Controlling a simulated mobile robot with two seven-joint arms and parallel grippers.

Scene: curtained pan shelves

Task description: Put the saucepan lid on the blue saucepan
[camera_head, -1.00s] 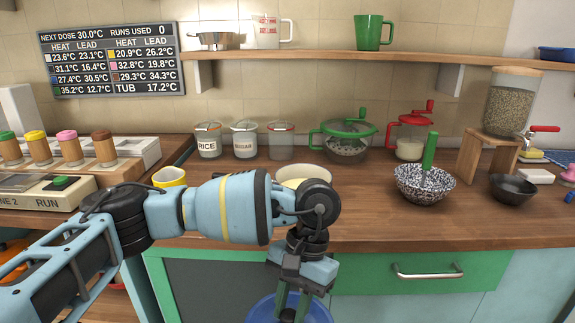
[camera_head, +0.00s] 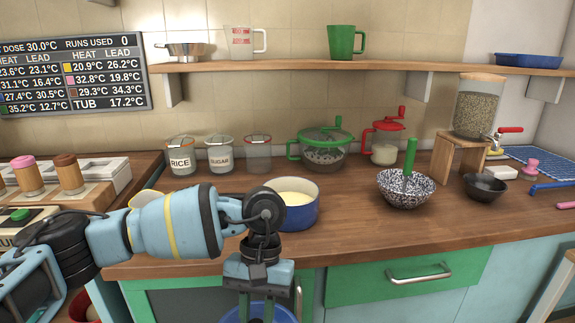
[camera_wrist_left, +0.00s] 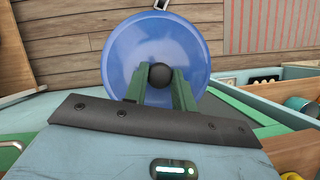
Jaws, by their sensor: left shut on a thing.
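The blue saucepan (camera_head: 302,216) stands on the wooden counter in the head view, uncovered, with pale creamy contents. Part of its left side is hidden by my left arm. My left gripper (camera_head: 257,312) hangs below the counter edge in front of the green drawers, fingers pointing down. It is shut on the black knob of the blue saucepan lid (camera_head: 286,315), which is cut off by the bottom of the picture. In the left wrist view the lid (camera_wrist_left: 130,50) fills the middle, its knob between the gripper's (camera_wrist_left: 160,80) green fingers. My right gripper is not in view.
A speckled bowl (camera_head: 405,190) with a green handle stands right of the saucepan, and a dark bowl (camera_head: 485,188) farther right. Jars, including the sugar jar (camera_head: 219,155), and a green-lidded spinner (camera_head: 324,158) line the back. The counter between saucepan and speckled bowl is clear.

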